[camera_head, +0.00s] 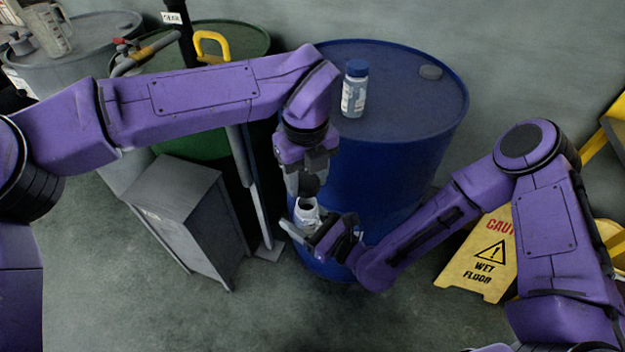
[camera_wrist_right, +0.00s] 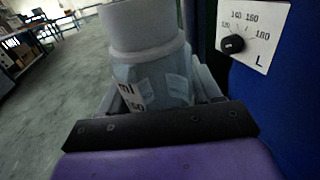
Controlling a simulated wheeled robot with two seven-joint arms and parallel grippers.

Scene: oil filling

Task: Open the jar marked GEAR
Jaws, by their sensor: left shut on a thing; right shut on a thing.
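My right gripper (camera_head: 322,232) is shut on a translucent jar (camera_head: 307,216) and holds it upright in front of the blue barrel. The jar's pale neck shows bare at the top. In the right wrist view the jar (camera_wrist_right: 155,75) stands between the fingers, its top cut off by the frame; a label part reads "ml". No GEAR mark is readable on it. My left gripper (camera_head: 307,180) points down just above the jar's mouth, shut on a dark round lid (camera_head: 309,184). The lid appears apart from the neck.
A second jar (camera_head: 354,88) with a blue lid stands on the blue barrel (camera_head: 400,75). A green barrel (camera_head: 240,42) with a pump and a grey box (camera_head: 178,190) stand left. A yellow wet-floor sign (camera_head: 482,262) stands right. A dial plate (camera_wrist_right: 252,35) is beside the held jar.

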